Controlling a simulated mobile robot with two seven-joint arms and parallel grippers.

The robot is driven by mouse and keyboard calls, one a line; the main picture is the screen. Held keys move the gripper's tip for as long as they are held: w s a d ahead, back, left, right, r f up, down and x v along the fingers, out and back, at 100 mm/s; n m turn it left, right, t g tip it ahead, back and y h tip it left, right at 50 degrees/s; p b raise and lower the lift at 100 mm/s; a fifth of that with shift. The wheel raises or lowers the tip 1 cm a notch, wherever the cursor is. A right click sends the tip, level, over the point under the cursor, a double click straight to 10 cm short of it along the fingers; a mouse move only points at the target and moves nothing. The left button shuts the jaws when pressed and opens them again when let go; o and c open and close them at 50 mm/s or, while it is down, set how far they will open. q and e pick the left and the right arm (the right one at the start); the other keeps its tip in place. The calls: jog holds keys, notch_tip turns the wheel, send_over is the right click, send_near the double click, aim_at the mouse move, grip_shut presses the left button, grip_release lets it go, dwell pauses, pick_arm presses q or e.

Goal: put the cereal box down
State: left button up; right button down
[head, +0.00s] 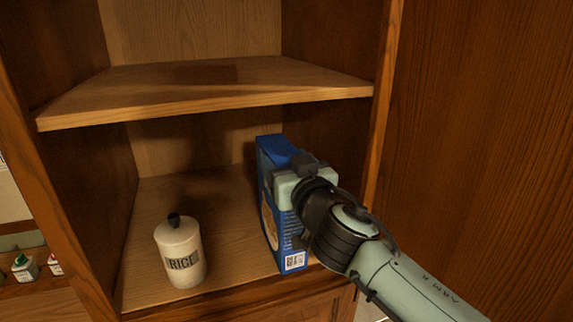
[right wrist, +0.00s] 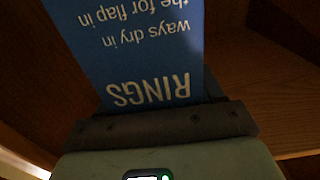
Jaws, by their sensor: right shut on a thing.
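The cereal box (head: 270,205) is blue and stands about upright in the right part of the lower cupboard compartment, near its front edge. Its printed side also fills the upper middle of the right wrist view (right wrist: 135,50), with the word "RINGS". My right gripper (head: 296,178) reaches in from the right and is shut on the cereal box at its upper part. The gripper covers much of the box's right side. The box's base looks at or very near the compartment floor; I cannot tell if it touches. My left gripper is not in view.
A white rice canister (head: 181,255) with a dark knob stands at the front left of the lower compartment floor (head: 222,225). A wooden shelf (head: 200,90) lies above the box. Bare floor lies between canister and box. Small bottles (head: 25,267) stand outside at far left.

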jog(key=shift+r, duration=0.1)
jog(key=c, duration=0.6)
grip_release()
jog(key=shift+f, duration=0.3)
jog(key=o, duration=0.4)
jog(key=shift+s+r, duration=0.1)
jog(key=shift+o, duration=0.2)
